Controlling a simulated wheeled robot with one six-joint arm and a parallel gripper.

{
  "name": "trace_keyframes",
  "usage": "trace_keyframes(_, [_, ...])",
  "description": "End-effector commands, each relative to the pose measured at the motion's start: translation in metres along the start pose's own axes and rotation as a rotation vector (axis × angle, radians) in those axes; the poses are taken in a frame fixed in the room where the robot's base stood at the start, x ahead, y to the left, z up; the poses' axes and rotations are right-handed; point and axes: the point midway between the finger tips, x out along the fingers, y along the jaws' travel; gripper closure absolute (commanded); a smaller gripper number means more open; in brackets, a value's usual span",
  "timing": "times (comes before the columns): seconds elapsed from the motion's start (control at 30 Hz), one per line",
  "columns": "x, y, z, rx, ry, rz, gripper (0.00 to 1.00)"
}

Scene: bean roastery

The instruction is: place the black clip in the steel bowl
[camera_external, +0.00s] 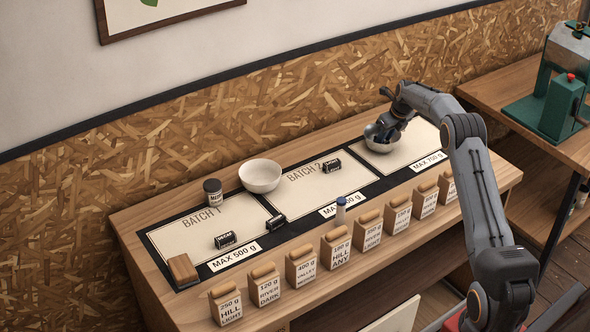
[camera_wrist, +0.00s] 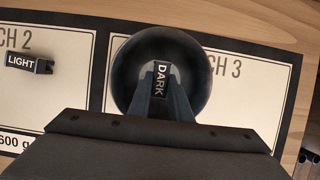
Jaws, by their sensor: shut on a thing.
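My gripper (camera_wrist: 160,92) is shut on a black clip (camera_wrist: 161,76) with a white DARK label. The steel bowl (camera_wrist: 203,62) lies directly under the clip in the wrist view, and the clip shows against its dark inside. In the external view the steel bowl (camera_external: 371,134) stands on the right-hand Batch 3 panel, with my gripper (camera_external: 388,131) at it. The held clip is hidden there, and I cannot tell whether it touches the bowl. Another dark clip, labelled LIGHT (camera_wrist: 28,63), lies on the Batch 2 panel.
A white bowl (camera_external: 260,176), a dark jar (camera_external: 212,192) and a small capped bottle (camera_external: 340,210) stand on the bench. More dark clips (camera_external: 225,240) lie on it, with a wooden block (camera_external: 183,268) at the left. Labelled bags (camera_external: 335,248) line the front edge.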

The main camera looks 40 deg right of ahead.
Motion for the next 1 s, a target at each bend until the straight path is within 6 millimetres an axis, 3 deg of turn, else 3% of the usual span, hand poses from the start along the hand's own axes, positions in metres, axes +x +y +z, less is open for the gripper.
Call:
trace_keyframes(0.33, [0.003,0.000,-0.001,-0.001,-0.001,-0.001,1.00])
trace_keyframes(0.37, [0.002,0.000,-0.001,-0.001,-0.001,-0.001,0.77])
trace_keyframes(0.47, [0.002,0.000,-0.001,-0.001,-0.001,-0.001,0.63])
trace_keyframes(0.77, [0.001,0.000,0.000,-0.001,-0.001,-0.001,0.63])
trace_keyframes(1.0, [-0.027,-0.001,0.001,-0.001,-0.003,-0.002,0.63])
